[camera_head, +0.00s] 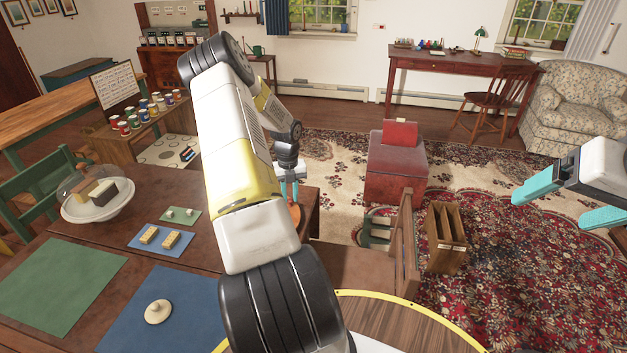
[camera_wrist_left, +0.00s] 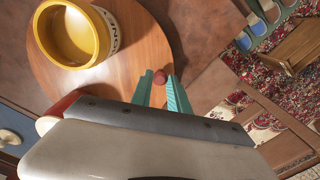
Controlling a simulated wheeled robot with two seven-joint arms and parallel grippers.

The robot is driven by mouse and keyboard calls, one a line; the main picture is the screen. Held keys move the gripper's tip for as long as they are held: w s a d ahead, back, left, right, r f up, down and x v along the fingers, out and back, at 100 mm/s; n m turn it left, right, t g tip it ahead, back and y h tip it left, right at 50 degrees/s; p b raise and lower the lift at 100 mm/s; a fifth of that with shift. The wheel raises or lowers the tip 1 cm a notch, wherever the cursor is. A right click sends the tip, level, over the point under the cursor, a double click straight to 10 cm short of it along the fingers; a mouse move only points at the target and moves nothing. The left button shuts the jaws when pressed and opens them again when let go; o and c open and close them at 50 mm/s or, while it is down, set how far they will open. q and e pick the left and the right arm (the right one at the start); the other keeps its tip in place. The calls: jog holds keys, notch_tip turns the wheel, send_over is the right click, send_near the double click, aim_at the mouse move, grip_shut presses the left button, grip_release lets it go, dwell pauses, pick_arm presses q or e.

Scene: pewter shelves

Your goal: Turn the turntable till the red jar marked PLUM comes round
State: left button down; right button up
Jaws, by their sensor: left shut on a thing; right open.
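The round wooden turntable (camera_wrist_left: 130,45) shows in the left wrist view; in the head view only an orange-brown bit (camera_head: 296,214) shows beside my arm. A small red-brown knob (camera_wrist_left: 159,77) stands near its edge. My left gripper (camera_wrist_left: 160,88) is shut on this knob; in the head view the gripper (camera_head: 291,172) is partly behind my arm. My right gripper (camera_head: 562,203) is open and empty.
The dark table holds a blue mat (camera_head: 185,315), a green mat (camera_head: 60,285) and a domed dish (camera_head: 98,208). A wooden chair (camera_head: 405,240) and a slotted wooden box (camera_head: 445,237) stand right of it. Open rug lies beneath my right gripper.

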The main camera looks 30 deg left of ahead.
pick_arm(q)
jog(key=c, duration=1.3)
grip_release()
jog(key=shift+o, duration=0.2)
jog(key=shift+r, duration=0.15)
notch_tip(320, 180, up, 8)
jog(key=shift+f, duration=0.2)
